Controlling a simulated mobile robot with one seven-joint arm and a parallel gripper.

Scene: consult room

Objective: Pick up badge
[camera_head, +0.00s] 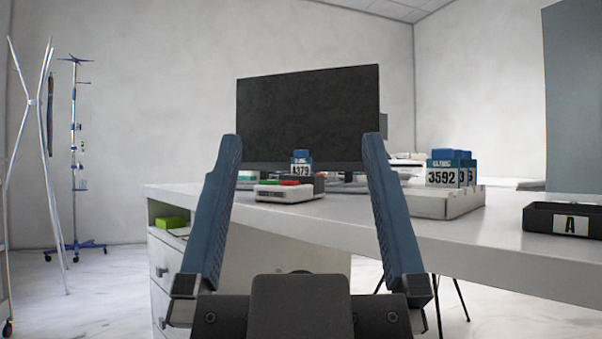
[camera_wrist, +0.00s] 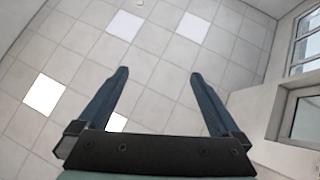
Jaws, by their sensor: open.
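A badge with a blue top and a white label reading about 4379 (camera_head: 301,169) stands upright on the desk, at or just behind a small white device with red and green parts. Another blue-topped badge reading 3592 (camera_head: 442,173) stands on a flat pale box to the right, with more like it close behind. My gripper (camera_head: 303,146) is open and empty. Its two blue fingers frame the middle badge in the head view, with the desk beyond them. In the wrist view my gripper (camera_wrist: 159,75) points up at the ceiling, and no badge shows there.
The white desk (camera_head: 490,245) carries a dark monitor (camera_head: 308,112), the white device (camera_head: 287,191), the pale box (camera_head: 445,205) and a black tray marked A (camera_head: 563,219). A drip stand (camera_head: 77,160) is at the far left. The desk front between box and tray is clear.

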